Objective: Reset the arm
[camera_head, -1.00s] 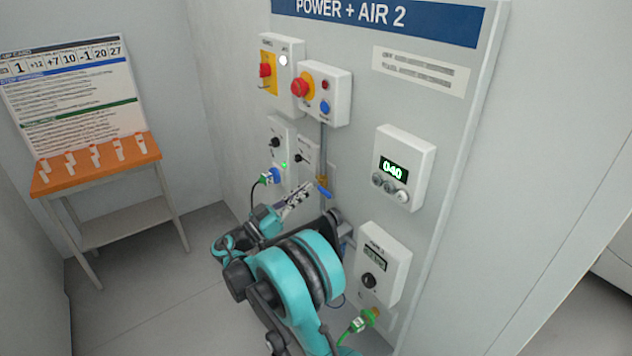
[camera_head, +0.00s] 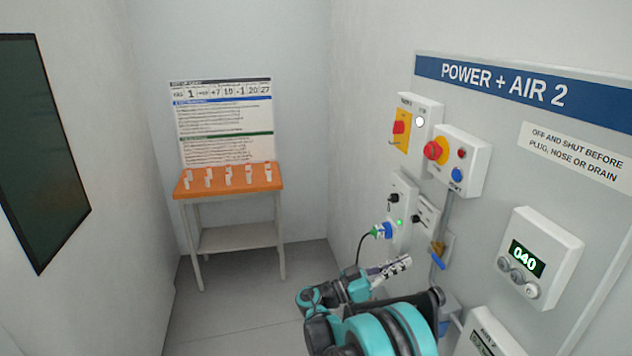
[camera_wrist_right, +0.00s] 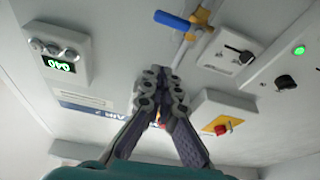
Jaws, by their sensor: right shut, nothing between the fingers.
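My right arm, teal and dark grey, reaches up from the bottom of the head view. My right gripper (camera_head: 397,266) is in front of the POWER + AIR 2 panel (camera_head: 484,95), left of and a little below the blue-handled valve (camera_head: 438,256). In the right wrist view the gripper's fingers (camera_wrist_right: 160,84) meet and hold nothing. The valve's blue lever (camera_wrist_right: 172,20) shows above the fingertips there. My left gripper is not in view.
The panel carries a red emergency button (camera_head: 433,150), a yellow-and-red switch (camera_head: 400,128), a plugged socket (camera_head: 383,230) with a green light and a display box (camera_head: 540,258) reading 040. An orange-topped table (camera_head: 229,181) with several white-and-orange pieces stands left. Floor between is clear.

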